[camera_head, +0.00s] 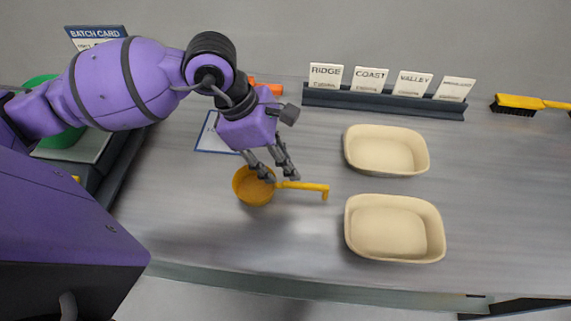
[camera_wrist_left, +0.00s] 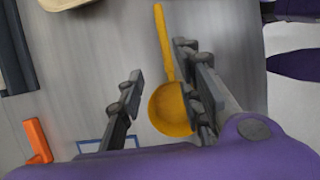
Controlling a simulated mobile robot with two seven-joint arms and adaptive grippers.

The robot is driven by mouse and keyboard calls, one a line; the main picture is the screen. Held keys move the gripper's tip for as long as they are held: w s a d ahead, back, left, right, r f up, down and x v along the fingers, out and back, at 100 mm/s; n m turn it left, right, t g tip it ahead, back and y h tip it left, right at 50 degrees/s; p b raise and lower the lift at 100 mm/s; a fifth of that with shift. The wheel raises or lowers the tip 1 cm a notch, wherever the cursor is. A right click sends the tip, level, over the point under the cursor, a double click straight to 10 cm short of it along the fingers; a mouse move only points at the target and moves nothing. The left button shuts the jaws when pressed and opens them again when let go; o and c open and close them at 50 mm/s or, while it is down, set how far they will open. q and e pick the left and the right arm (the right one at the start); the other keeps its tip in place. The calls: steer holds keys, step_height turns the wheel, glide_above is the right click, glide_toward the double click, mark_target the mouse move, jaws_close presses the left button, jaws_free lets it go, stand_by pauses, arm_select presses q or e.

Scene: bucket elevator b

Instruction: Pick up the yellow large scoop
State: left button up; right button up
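The yellow large scoop (camera_head: 254,189) lies on the grey table, its round bowl at the left and its handle pointing right in the head view. My left gripper (camera_head: 282,172) is open just above the scoop, near where the bowl meets the handle. In the left wrist view the scoop (camera_wrist_left: 170,108) shows between the open fingers (camera_wrist_left: 160,100), closer to the right finger, which hides part of the bowl's edge. I cannot tell whether a finger touches it. My right gripper is not in view.
Two cream trays (camera_head: 386,170) (camera_head: 354,238) stand right of the scoop. A dark rack with name cards (camera_head: 370,80) stands at the back. A yellow brush (camera_head: 516,104) lies far right. An orange object (camera_wrist_left: 38,138) and a blue-edged sheet (camera_head: 206,136) lie near the gripper.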

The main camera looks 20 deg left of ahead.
mark_target(292, 183)
arm_select(q)
steer(key=shift+s+d+f, duration=0.2)
steer(key=shift+d+f, duration=0.1)
steer(key=shift+f, duration=0.25)
steer(key=shift+s+d+f, duration=0.2)
steer(key=shift+d+f, duration=0.05)
steer(key=shift+f, duration=0.3)
steer(key=x, duration=0.4)
steer(key=shift+d+f+p, duration=0.2)
steer(key=shift+f+p, duration=0.05)
steer(key=shift+p, duration=0.15)
steer(key=shift+f, duration=0.25)
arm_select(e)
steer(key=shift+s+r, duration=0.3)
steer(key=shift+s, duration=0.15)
arm_select(q)
steer(key=shift+c, duration=0.5)
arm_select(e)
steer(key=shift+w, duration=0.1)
arm_select(q)
jaws_close()
